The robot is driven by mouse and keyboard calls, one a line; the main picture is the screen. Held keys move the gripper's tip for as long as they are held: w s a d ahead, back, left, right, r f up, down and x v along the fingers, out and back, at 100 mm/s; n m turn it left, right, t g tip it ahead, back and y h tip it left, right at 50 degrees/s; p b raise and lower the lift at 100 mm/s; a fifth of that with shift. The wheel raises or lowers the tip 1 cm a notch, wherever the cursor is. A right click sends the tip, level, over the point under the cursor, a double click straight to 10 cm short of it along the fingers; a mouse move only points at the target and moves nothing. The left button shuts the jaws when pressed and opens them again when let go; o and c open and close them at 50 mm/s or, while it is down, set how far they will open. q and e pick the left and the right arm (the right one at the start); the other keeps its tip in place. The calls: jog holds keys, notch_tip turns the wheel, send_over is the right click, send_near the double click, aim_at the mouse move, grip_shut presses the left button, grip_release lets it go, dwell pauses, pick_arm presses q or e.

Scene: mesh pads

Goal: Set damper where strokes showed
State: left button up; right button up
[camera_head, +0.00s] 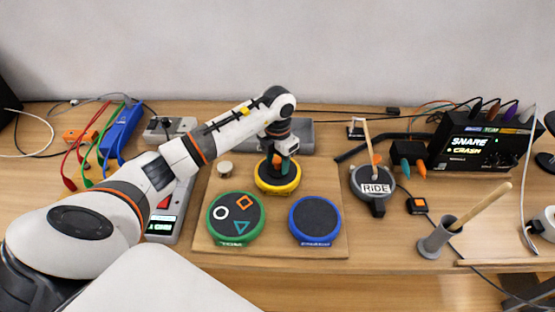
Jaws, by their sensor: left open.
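My left gripper (281,168) is open and points down over the yellow-rimmed mesh pad (278,187), covering part of it. I cannot tell whether it touches the pad. A small beige round piece (225,169), possibly the damper, stands on the wooden board left of the gripper. The green-rimmed pad (236,218) carries a white circle, an orange square and a blue triangle. The blue-rimmed pad (315,221) has a plain dark top. A grey pad labelled RIDE (374,187) stands right of the board, with a stick upright behind it. My right gripper is not in view.
A black module (482,142) shows SNARE and CRASH. A grey holder (437,240) with a leaning stick stands at the right. A lit-screen device (160,226) sits partly under my left arm. Cables and a blue box (121,127) are at the left back.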

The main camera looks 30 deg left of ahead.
aim_at(278, 159)
pick_arm(q)
notch_tip(278, 159, up, 12)
jog(key=b, duration=0.2)
dwell(0.6)
